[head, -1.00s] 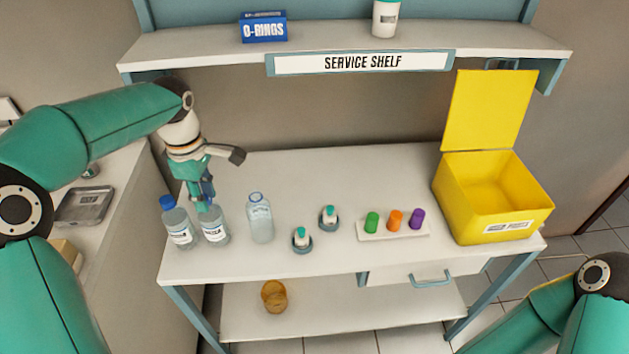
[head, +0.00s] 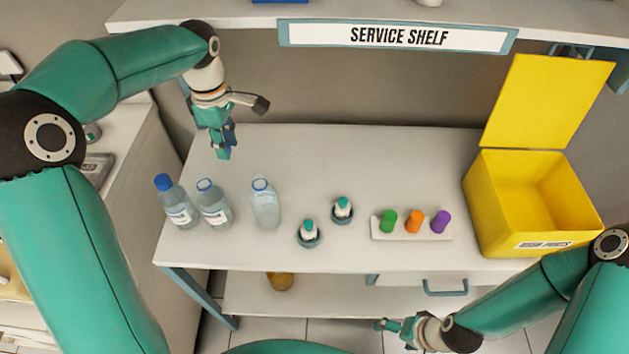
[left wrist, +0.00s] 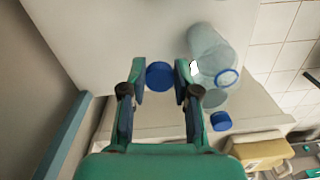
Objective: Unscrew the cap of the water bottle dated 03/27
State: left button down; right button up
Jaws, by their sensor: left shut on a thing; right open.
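Three clear water bottles stand in a row on the left of the table. The left bottle (head: 177,206) has a blue cap. The middle bottle (head: 212,212) and the right bottle (head: 264,209) show uncapped mouths. The label dates are too small to read. My left gripper (head: 222,150) is shut on a blue cap, held in the air above and behind the middle bottle. In the left wrist view this cap (left wrist: 160,76) sits between the fingertips, apart from any bottle. My right gripper (head: 383,325) is open and empty, low in front of the table.
Two small teal-topped vials (head: 308,232) stand in holders right of the bottles. A white rack (head: 412,234) holds green, orange and purple pieces. A yellow open-lidded box (head: 540,217) is at the right. The service shelf (head: 395,37) overhangs the back; the table's back middle is clear.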

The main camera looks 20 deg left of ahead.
pick_arm(q)
jog(key=f+b, duration=0.1)
jog(key=f, duration=0.2)
jog(key=f+b, duration=0.2)
jog(key=f, duration=0.2)
jog(key=d+f+b, duration=0.1)
jog(key=f+b, duration=0.1)
jog(key=f, duration=0.1)
jog(key=shift+w+f, duration=0.3)
jog(key=shift+f, duration=0.1)
jog(key=shift+d+f+b, duration=0.15)
jog(key=shift+f+b, duration=0.2)
jog(key=shift+f, duration=0.05)
jog(key=shift+w+d+f, duration=0.1)
jog(key=shift+w+d, duration=0.15)
jog(key=shift+d, duration=0.1)
jog(key=p, duration=0.3)
send_over(317, 193)
jog(key=shift+a, duration=0.1)
jog(key=f, duration=0.3)
jog(key=shift+d+p, duration=0.2)
jog(key=shift+p, duration=0.15)
jog(key=shift+f, duration=0.2)
jog(key=c, duration=0.9)
grip_release()
jog(key=shift+f, duration=0.1)
jog(key=shift+o, duration=0.2)
